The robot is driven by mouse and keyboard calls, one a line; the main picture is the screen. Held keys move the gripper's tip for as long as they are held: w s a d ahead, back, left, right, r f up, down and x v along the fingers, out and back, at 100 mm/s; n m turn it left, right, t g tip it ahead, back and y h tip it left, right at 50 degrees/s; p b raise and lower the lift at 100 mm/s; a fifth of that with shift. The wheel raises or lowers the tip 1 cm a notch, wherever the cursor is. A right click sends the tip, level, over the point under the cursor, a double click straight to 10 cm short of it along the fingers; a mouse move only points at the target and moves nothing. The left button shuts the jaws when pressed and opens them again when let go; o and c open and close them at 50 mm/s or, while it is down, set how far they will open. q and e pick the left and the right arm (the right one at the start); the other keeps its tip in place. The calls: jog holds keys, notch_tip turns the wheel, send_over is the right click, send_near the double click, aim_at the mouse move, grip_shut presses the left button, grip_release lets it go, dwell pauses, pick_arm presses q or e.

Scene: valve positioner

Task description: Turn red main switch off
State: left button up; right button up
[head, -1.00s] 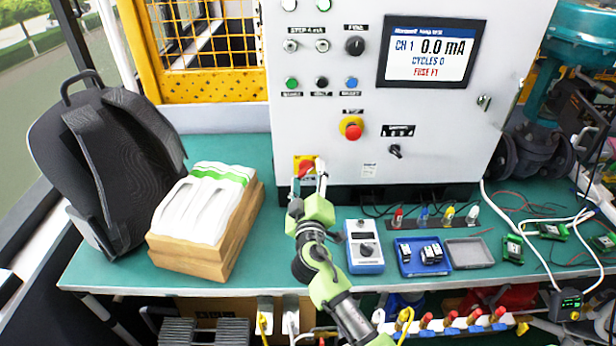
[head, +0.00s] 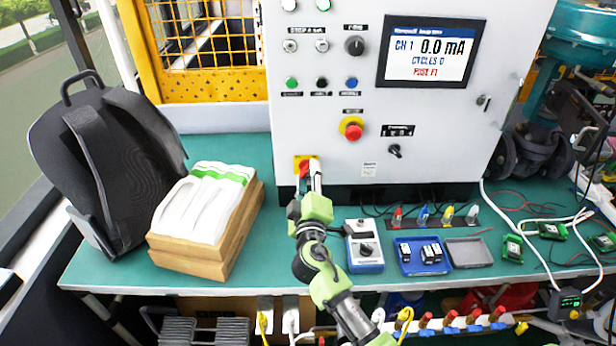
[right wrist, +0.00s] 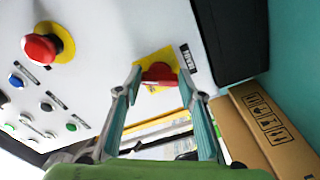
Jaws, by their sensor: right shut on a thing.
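The red main switch (head: 303,168) is a red rotary handle on a yellow plate, low on the left of the grey cabinet's front. My right gripper (head: 311,172) reaches up to it from below and partly covers it. In the right wrist view, the red handle (right wrist: 160,74) sits between the two fingertips of the right gripper (right wrist: 161,80), one on each side, and the gripper is shut on it. The handle's exact angle is hard to read. My left gripper is not in view.
A red emergency button (head: 352,129) on a yellow ring sits above right of the switch. A display (head: 430,50) reads 0.0 mA. A cardboard box (head: 190,262) with white packs and a backpack (head: 100,160) stand left. A blue-grey meter (head: 364,247) lies right of my forearm.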

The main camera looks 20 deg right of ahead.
jog(key=n, duration=0.2)
jog(key=n+p, duration=0.1)
jog(key=n, duration=0.2)
jog(key=n+p, duration=0.1)
jog(key=n, duration=0.1)
jog(key=shift+r, duration=0.25)
jog(key=n+p, duration=0.1)
jog(key=n, duration=0.3)
jog(key=shift+r+n+p, duration=0.1)
jog(key=shift+n+p, duration=0.25)
jog(key=shift+n, duration=0.05)
jog(key=shift+n+p, duration=0.65)
jog(key=shift+n, duration=0.85)
jog(key=o, duration=1.1)
jog(key=v, duration=1.2)
